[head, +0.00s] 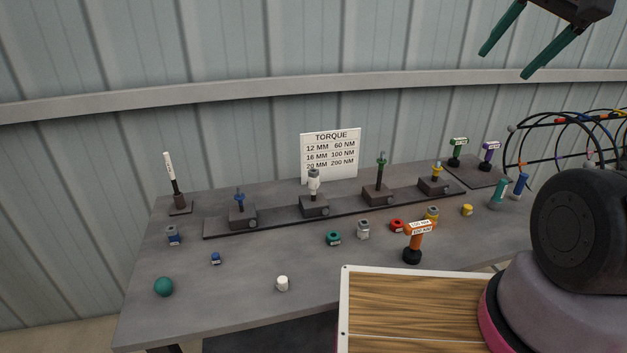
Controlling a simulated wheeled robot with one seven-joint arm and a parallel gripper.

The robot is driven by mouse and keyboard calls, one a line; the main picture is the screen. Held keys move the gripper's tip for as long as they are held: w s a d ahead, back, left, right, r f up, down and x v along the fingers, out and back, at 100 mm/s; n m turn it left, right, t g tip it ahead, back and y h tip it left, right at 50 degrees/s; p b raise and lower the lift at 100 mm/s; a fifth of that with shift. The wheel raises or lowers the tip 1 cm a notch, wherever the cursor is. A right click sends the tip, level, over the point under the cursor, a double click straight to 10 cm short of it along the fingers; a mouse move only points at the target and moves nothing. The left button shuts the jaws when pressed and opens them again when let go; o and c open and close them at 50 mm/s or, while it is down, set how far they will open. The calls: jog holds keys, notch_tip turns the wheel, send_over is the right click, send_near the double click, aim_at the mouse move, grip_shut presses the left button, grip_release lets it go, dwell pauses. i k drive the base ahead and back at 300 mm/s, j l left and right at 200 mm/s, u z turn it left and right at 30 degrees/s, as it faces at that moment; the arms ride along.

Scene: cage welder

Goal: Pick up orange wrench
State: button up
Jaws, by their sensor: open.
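The orange wrench (416,241) stands upright on the grey table, right of the middle. It has an orange shaft, a black round base and a white label at its top reading 100 NM. My gripper (506,53) is at the top right, with two green fingers spread apart and nothing between them. It is high above the table and well apart from the wrench.
A dark rail (345,209) with several blocks and bolts runs behind the wrench. Small sockets, including a red one (397,225), lie near it. A torque sign (331,155) stands behind. A wood-topped surface (415,310) is in front. A wire cage (570,140) is at right.

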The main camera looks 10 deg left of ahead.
aim_at(411, 253)
jog(key=k+l+u, duration=0.15)
jog(key=l+u, duration=0.25)
jog(key=k+l+u, duration=0.2)
jog(key=l+u, duration=0.25)
jog(key=k+l+u, duration=0.2)
jog(key=u, duration=0.2)
